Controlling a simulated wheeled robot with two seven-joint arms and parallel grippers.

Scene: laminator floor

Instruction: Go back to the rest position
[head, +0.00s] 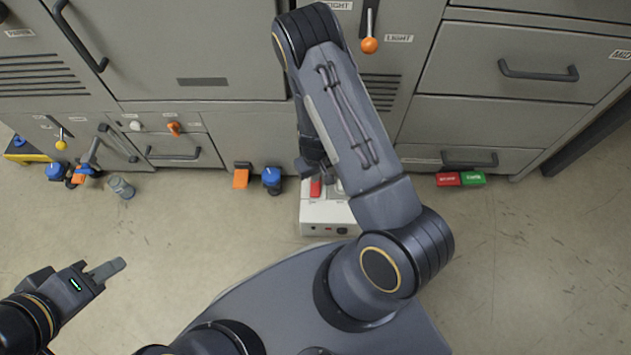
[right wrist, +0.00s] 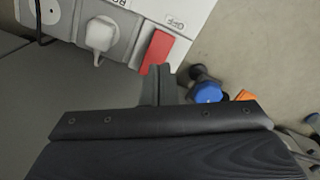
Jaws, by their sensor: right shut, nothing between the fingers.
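My right arm reaches forward across the middle of the head view and bends down toward a white switch box (head: 327,216) on the floor. My right gripper (right wrist: 159,85) is shut and empty in the right wrist view. Its fingertips appear beside the red rocker (right wrist: 158,50) of the box; I cannot tell whether they touch. In the head view my forearm hides most of this gripper. My left gripper (head: 106,270) is low at the left of the head view, over bare floor, away from everything. Its fingers overlap, so its opening is unclear.
Grey cabinets (head: 190,55) with handles and levers stand close ahead. Blue-knobbed (head: 271,178) and orange (head: 241,179) parts lie at their foot, as do a grey cylinder (head: 121,187) and red (head: 448,179) and green (head: 473,177) blocks. The floor at right is clear.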

